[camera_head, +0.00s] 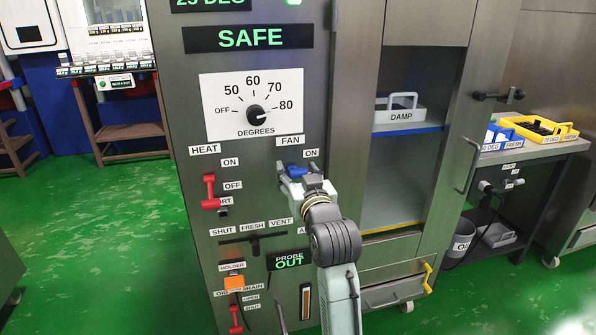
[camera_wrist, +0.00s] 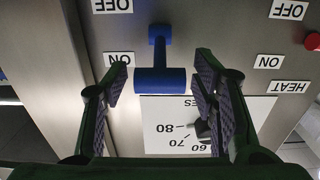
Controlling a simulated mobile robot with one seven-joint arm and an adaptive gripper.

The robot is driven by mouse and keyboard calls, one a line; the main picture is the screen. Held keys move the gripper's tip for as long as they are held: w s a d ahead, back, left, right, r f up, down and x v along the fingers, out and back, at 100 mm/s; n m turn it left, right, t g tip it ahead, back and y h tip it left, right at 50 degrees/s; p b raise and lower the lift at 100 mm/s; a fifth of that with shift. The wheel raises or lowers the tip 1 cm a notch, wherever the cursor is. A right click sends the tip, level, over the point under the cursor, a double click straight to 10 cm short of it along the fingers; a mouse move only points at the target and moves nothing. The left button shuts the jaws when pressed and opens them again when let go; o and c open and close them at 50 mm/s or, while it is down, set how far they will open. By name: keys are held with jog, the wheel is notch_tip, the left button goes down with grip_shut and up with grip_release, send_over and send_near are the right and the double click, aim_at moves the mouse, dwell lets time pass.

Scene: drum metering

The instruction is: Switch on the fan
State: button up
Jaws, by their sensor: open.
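The fan switch is a blue lever with a crossbar handle (camera_wrist: 160,80), under the FAN label on the steel panel. In the upside-down wrist view its handle lies on the ON label's side of its mount, away from OFF. It also shows in the head view as a blue patch (camera_head: 294,169) just below ON, partly hidden by my gripper (camera_head: 298,173). My gripper is open in the wrist view (camera_wrist: 160,88), with one finger on each side of the blue handle. Gaps show between the fingers and the handle. The handle's exact angle is hard to tell.
The red HEAT lever (camera_head: 210,203) hangs low, left of the fan switch. The degrees dial (camera_head: 256,112) is above. A cabinet door handle (camera_head: 468,165) sticks out at right.

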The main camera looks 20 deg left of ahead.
grip_shut()
dwell(0.8)
